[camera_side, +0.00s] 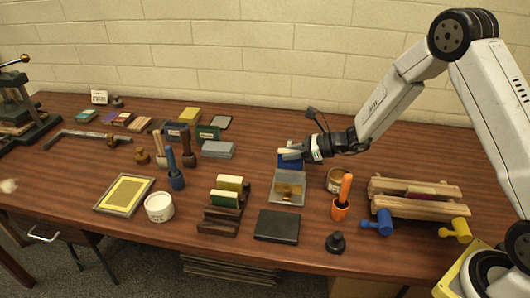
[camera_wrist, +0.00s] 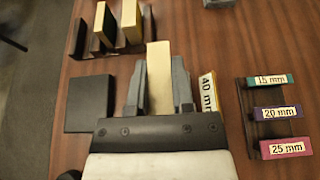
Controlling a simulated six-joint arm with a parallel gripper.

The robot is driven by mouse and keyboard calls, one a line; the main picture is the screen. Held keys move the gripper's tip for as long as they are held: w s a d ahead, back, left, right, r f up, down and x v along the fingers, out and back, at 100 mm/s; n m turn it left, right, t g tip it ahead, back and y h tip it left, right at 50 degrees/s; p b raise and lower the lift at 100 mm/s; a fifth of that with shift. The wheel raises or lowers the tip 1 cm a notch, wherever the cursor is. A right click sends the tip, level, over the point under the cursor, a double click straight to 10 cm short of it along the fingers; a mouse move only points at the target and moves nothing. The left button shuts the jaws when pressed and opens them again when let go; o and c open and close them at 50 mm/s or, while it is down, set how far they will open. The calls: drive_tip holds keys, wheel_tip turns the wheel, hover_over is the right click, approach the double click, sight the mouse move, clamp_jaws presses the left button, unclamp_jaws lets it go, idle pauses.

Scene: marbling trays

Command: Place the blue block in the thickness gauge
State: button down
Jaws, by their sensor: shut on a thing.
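My gripper (camera_side: 290,153) is shut on the blue block (camera_side: 291,161). The side view shows the block's blue face below the fingers. In the wrist view my gripper (camera_wrist: 160,80) grips the block (camera_wrist: 158,75) from both sides, and its cream edge shows. A dark rack with teal, blue and magenta labels reading 15, 20 and 25 mm, apparently the thickness gauge (camera_wrist: 254,120), is right of the fingers in the wrist view. A yellow piece marked 40 mm (camera_wrist: 208,92) is just right of the right finger.
A dark slotted rack (camera_side: 220,220) holds a yellow and a green block. A black plate (camera_side: 277,226) and a grey tray (camera_side: 287,188) stand near my gripper. An orange-handled tool (camera_side: 342,197), a tin (camera_side: 339,180) and a wooden frame (camera_side: 418,207) are to the right.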

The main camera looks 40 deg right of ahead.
sight(290, 172)
drive_tip(key=shift+f, duration=1.35)
drive_tip(key=shift+f, duration=2.1)
drive_tip(key=shift+f, duration=0.15)
drive_tip(key=shift+c, duration=2.4)
unclamp_jaws()
drive_tip(key=shift+r, duration=0.2)
drive_tip(key=v, duration=1.2)
drive_tip(key=shift+f, duration=0.15)
